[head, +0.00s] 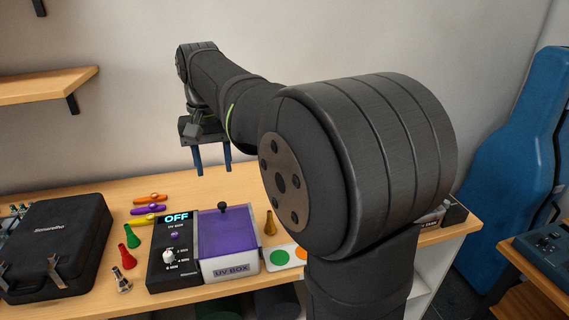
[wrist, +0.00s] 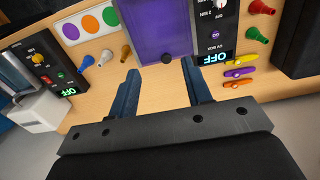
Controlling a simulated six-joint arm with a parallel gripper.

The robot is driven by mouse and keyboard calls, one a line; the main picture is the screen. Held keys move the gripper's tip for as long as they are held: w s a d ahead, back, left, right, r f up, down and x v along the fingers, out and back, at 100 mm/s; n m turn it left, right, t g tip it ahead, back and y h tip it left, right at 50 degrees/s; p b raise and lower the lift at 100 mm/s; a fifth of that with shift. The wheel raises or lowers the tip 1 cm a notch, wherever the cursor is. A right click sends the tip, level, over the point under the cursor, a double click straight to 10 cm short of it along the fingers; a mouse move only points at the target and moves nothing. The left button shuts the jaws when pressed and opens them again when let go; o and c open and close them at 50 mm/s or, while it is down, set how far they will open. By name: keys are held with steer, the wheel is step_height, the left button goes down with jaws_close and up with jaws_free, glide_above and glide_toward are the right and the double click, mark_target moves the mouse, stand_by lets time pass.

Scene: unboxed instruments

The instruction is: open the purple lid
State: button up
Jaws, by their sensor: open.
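The purple lid (head: 228,230) lies closed on top of the white UV box (head: 231,268) on the table. A black ball knob (head: 222,206) stands near the lid's far edge. My gripper (head: 213,172) is open and empty, fingers pointing down, above and behind the box in the head view. In the wrist view the lid (wrist: 158,25) is ahead of my gripper (wrist: 160,66), and the knob (wrist: 167,57) shows between the fingertips but apart from them. A black control panel (head: 172,252) reading OFF adjoins the box's left side.
Left of the panel are colored kazoos (head: 150,208), green and red cones (head: 131,237) and a black case (head: 55,248). A gold cone (head: 270,224) and a card with colored dots (wrist: 88,22) stand close beside the box. My arm hides the table's right part in the head view.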

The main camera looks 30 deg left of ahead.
mark_target(222, 204)
steer(key=w+a+r+m, duration=0.2)
steer(key=w+a+m, duration=0.3)
steer(key=m, duration=0.4)
steer(key=f, duration=1.7)
steer(key=shift+d+f, duration=0.2)
steer(key=shift+f, duration=0.2)
jaws_close()
